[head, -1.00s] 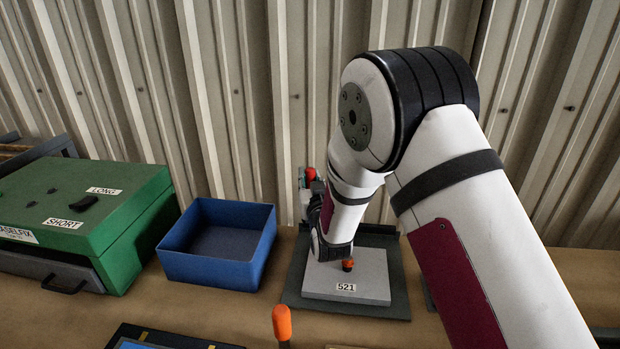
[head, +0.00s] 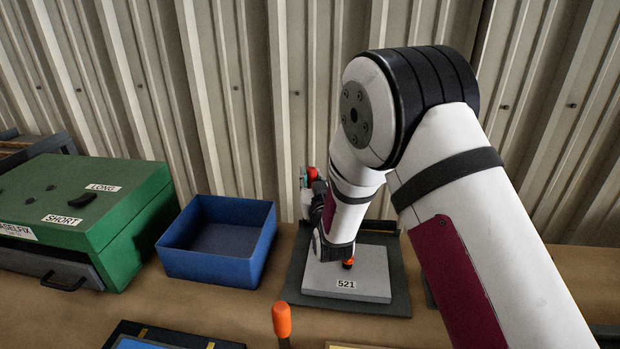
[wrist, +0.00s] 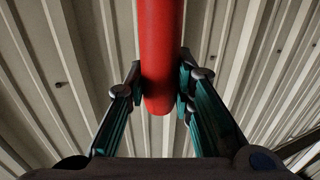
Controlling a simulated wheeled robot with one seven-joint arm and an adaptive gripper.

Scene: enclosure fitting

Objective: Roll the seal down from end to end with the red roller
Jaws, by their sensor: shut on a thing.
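In the wrist view my gripper (wrist: 161,85) has its teal-padded fingers closed on both sides of a smooth red cylinder, the red roller (wrist: 160,45). In the head view a bit of the red roller (head: 312,174) shows at the far side of my wrist, over the back of the work spot. My arm hides most of my gripper there. A light grey panel (head: 320,278) labelled 521 lies flat on a dark base plate (head: 385,305) below my wrist. I cannot make out the seal or whether the roller touches anything.
A small orange-topped piece (head: 348,263) stands on the panel beside my wrist. An empty-looking blue bin (head: 215,268) and a green case (head: 120,215) marked LONG and SHORT stand left. An orange-handled tool (head: 282,322) stands in front. A corrugated wall (head: 240,100) closes the back.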

